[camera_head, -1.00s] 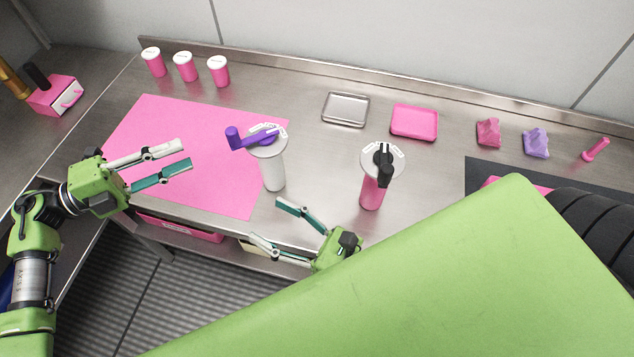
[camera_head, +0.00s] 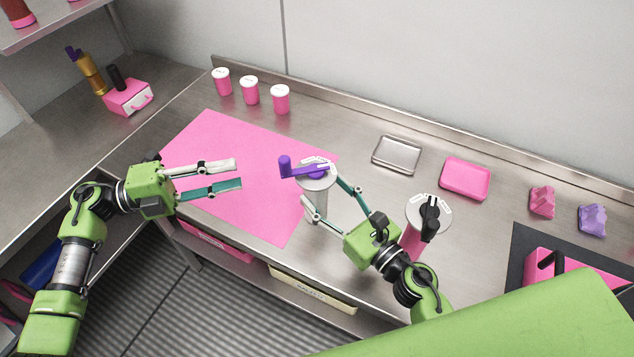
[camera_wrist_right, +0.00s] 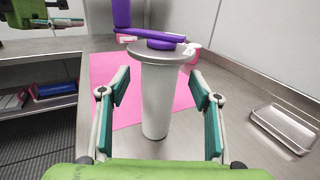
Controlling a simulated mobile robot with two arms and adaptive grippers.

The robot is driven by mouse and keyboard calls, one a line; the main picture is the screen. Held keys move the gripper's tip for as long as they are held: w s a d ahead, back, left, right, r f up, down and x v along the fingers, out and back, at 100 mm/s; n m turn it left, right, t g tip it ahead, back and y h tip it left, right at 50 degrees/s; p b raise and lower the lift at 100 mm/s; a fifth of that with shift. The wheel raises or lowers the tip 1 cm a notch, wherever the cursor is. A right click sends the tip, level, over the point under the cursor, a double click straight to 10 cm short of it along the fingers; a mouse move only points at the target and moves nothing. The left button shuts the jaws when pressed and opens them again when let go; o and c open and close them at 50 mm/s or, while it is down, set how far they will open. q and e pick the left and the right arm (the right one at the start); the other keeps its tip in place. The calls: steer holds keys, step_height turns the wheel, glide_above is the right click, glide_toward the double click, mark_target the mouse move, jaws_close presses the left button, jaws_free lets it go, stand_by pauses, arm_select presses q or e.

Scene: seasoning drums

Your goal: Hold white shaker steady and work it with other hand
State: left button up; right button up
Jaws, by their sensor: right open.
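The white shaker (camera_head: 320,204) stands upright on the steel counter, at the right edge of the pink mat. It has a grey lid with a purple crank handle (camera_head: 309,169) on top. In the right wrist view the white shaker body (camera_wrist_right: 160,95) stands between the spread fingers. My right gripper (camera_head: 329,199) is open around the shaker, with gaps visible on both sides. The right gripper also shows in the right wrist view (camera_wrist_right: 160,108). My left gripper (camera_head: 238,175) is open and empty over the pink mat, left of the shaker, its fingers pointing right.
A pink shaker (camera_head: 412,240) with a black crank stands right of my right gripper. Pink jars (camera_head: 249,92) line the back left. A steel tray (camera_head: 397,154) and a pink tray (camera_head: 465,179) lie behind. The pink mat (camera_head: 225,145) is mostly bare.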

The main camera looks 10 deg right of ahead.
steer(key=shift+x, duration=2)
